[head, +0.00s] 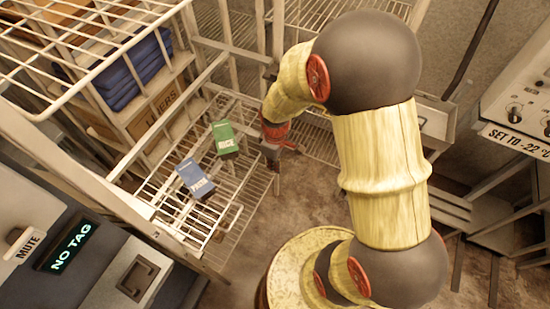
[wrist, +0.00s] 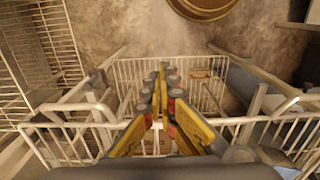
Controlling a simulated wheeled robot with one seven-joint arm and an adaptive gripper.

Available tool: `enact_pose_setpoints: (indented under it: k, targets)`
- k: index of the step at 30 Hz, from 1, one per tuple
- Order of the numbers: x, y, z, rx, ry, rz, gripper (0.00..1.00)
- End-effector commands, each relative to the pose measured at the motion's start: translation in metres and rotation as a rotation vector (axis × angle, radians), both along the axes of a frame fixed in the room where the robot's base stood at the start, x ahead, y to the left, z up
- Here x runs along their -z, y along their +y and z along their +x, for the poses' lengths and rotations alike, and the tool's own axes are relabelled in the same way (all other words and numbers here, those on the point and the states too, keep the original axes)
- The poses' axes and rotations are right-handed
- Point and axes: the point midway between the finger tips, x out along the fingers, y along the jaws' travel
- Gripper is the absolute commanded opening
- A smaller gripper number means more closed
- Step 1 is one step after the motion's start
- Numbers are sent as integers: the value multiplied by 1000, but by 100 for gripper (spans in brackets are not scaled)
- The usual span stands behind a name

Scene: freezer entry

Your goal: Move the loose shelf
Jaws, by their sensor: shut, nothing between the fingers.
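A white wire shelf (head: 222,208) juts from the rack at the left of the head view and looks tilted. A green box marked RICE (head: 225,138) and a blue box (head: 194,179) rest on it. I cannot tell whether this is the loose shelf. My gripper (head: 272,163) is at its right edge, pointing down; contact is unclear. In the wrist view the yellow fingers of my gripper (wrist: 162,68) are together and empty, over white wire grating (wrist: 125,70). The boxes are not clearly seen there.
A panel reading NO TAG (head: 70,247) is at the lower left. A round drum (head: 300,245) stands on the floor right of the shelf; it shows in the wrist view (wrist: 205,8). Floor between is clear.

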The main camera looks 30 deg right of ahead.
Motion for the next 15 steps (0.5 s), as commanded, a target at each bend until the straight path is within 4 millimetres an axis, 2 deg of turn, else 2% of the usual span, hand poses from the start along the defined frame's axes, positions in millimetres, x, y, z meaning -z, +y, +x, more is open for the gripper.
enact_pose_setpoints:
  k: [6,15]
  targets:
    - [2,17,24,-3,-1,0,0]
    - [1,24,33,0,0,0,0]
